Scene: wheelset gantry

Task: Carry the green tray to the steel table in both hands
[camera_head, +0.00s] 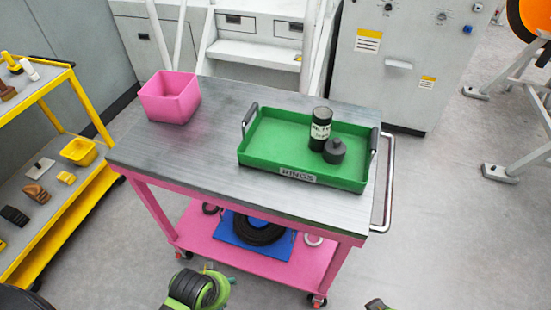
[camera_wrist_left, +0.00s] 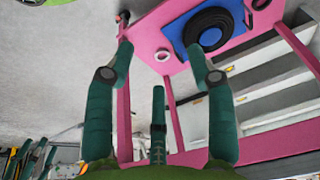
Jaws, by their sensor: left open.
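The green tray (camera_head: 262,160) lies flat on the grey top (camera_head: 190,150) of a pink cart, toward its right end. It has a dark upright handle at each end and a label reading RINGS. A black bottle (camera_head: 320,128) and a small dark lidded piece (camera_head: 334,151) stand in it. My left gripper (camera_head: 200,288) is below the cart's front edge, apart from the tray. In the left wrist view its fingers (camera_wrist_left: 160,62) are spread and empty. A small dark tip at the bottom edge (camera_head: 376,304) may be my right gripper; its jaws cannot be made out.
A pink bin (camera_head: 170,98) stands on the cart's back left. The cart's lower shelf (camera_head: 200,235) holds a blue plate with a black ring. A yellow shelf rack (camera_head: 95,185) is at left.

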